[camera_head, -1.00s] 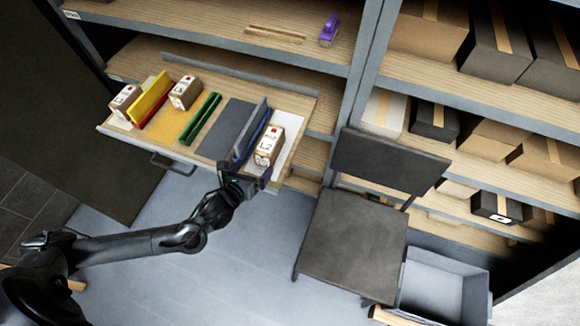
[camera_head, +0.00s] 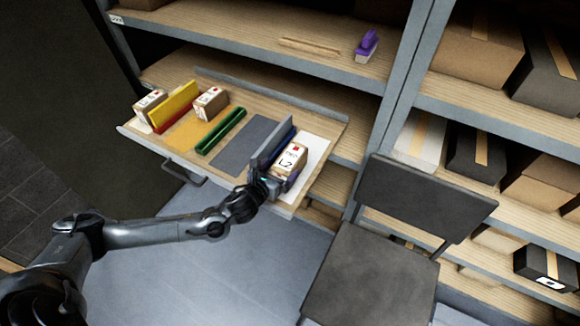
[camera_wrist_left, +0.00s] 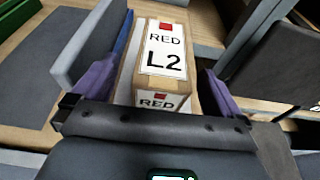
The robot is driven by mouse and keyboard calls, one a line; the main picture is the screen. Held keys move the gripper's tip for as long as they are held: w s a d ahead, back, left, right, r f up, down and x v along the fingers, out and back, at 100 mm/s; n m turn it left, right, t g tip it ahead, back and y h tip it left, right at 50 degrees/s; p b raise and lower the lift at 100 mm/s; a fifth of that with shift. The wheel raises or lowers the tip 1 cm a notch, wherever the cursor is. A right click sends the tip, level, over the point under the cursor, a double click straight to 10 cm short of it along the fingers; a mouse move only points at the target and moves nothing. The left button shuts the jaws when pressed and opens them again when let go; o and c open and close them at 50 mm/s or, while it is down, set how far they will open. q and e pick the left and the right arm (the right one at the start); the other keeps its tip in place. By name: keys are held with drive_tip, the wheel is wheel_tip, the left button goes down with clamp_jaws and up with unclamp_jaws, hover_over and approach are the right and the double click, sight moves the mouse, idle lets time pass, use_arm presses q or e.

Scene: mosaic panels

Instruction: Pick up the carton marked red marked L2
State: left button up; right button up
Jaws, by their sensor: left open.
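The carton marked RED L2 (camera_head: 289,160) is a small brown box with a white label and a red square. It stands on the white section at the right end of the pulled-out drawer tray (camera_head: 160,151). In the left wrist view the carton (camera_wrist_left: 164,55) lies between the two purple fingers of my left gripper (camera_wrist_left: 160,88). The fingers are spread, one on each side, with a visible gap at the right. In the head view my left gripper (camera_head: 277,182) is at the carton's near side. My right gripper is not in view.
A grey divider (camera_head: 272,147) and blue panel stand just left of the carton. Two other cartons (camera_head: 211,103) (camera_head: 150,106), a yellow panel (camera_head: 175,101) and a green bar (camera_head: 221,131) are farther left. A dark chair (camera_head: 385,240) stands at the right.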

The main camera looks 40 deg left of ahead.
sight(287, 161)
use_arm(q)
drive_tip(key=shift+w+f, duration=0.1)
drive_tip(key=shift+w, duration=0.3)
drive_tip(key=shift+r+b+x, duration=0.15)
drive_tip(key=shift+b+x, duration=0.25)
drive_tip(key=shift+x, duration=0.75)
drive_tip(key=shift+r+b+x, duration=0.15)
drive_tip(key=shift+b+x, duration=0.25)
drive_tip(key=shift+x, duration=0.7)
drive_tip(key=shift+w+d, duration=0.15)
drive_tip(key=c, duration=1.6)
drive_tip(key=shift+r, duration=0.1)
drive_tip(key=shift+c, duration=0.6)
drive_tip(key=shift+r, duration=0.1)
